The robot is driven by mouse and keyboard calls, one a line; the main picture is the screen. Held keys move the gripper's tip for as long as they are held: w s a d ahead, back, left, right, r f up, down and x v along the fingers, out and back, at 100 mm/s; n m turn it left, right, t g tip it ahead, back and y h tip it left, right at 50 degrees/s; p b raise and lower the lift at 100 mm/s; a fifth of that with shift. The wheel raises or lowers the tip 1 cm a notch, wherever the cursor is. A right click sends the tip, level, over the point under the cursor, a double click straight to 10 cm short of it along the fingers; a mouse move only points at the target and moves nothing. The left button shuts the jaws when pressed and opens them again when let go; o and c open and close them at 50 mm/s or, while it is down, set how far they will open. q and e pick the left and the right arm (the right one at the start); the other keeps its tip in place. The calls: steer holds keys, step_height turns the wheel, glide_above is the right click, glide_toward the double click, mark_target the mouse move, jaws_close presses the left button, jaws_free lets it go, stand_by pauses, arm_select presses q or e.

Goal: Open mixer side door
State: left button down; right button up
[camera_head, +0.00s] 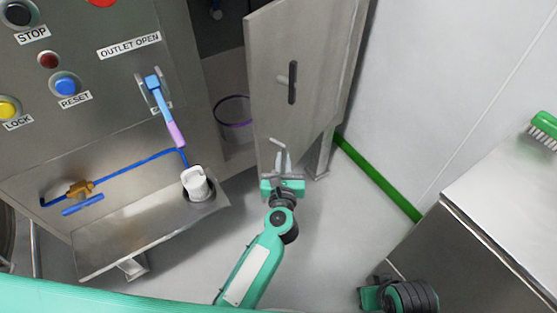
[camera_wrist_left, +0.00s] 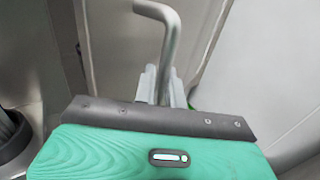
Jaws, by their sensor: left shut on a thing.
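The mixer side door (camera_head: 302,60) is a grey metal panel in the head view. It stands swung out from the cabinet, with a dark gap on its left. A dark slotted plate with a small latch (camera_head: 292,82) is on its face. My left gripper (camera_head: 280,167) is at the lower part of the door, shut on a bent grey metal handle. In the left wrist view this handle (camera_wrist_left: 168,35) rises from between the fingers (camera_wrist_left: 160,88), in front of the door panel. The fingertips are partly hidden. My right gripper's fingers do not show.
A control panel (camera_head: 100,75) with buttons and a blue outlet lever (camera_head: 158,95) is at the left. A tray-like ledge (camera_head: 150,235) with blue piping and a white fitting is below. A steel bench (camera_head: 500,215) with a green brush (camera_head: 545,124) is at the right. Floor between is clear.

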arm_select(q)
steer(key=shift+a, duration=0.2)
steer(key=c, duration=1.9)
jaws_free()
steer(key=shift+o, duration=0.3)
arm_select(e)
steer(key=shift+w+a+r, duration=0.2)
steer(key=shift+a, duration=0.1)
